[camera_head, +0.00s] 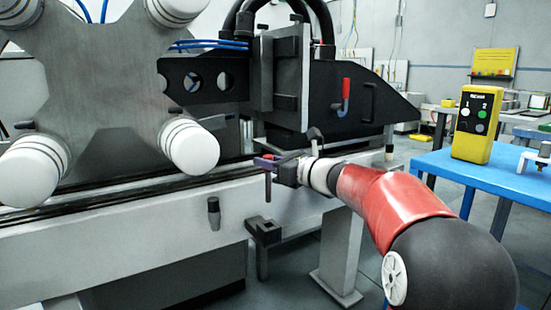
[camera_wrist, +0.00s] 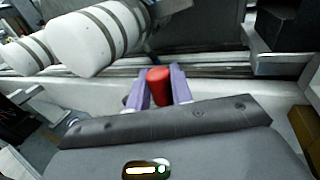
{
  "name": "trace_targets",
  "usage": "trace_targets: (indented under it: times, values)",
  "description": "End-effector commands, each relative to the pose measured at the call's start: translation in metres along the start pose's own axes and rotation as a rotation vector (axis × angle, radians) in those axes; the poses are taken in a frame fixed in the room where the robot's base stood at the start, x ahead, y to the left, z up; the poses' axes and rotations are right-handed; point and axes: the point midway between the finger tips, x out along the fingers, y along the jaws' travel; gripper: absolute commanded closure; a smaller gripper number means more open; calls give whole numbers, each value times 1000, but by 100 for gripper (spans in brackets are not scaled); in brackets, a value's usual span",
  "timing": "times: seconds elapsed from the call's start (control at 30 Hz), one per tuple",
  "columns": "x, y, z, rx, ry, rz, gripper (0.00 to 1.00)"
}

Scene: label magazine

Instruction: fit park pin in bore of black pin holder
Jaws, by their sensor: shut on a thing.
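The park pin shows in the wrist view as a red cap (camera_wrist: 158,75) between two purple fingers. My gripper (camera_wrist: 160,90) is shut on it. In the head view the pin's dark shank (camera_head: 268,186) hangs upright below my gripper (camera_head: 266,161). The black pin holder (camera_head: 264,230) is fixed to the front of the pale machine beam, below the pin. In the head view, a gap shows between the pin's lower end and the holder. The bore's inside is not visible, and I cannot make out the holder in the wrist view.
The pale beam (camera_head: 130,215) with its rail runs behind my gripper. White rollers (camera_head: 190,146) on a grey plate stand close at left. A dark knob (camera_head: 213,213) projects from the beam. A blue table (camera_head: 490,170) with a yellow control box (camera_head: 474,125) is at right.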

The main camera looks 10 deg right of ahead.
Motion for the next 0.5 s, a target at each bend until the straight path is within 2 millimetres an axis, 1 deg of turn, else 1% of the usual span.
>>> trace_targets:
  times: [0.27,0.5]
  values:
    - [0,0,1,-2,0,-1,100]
    - [0,0,-12,-2,1,-1,100]
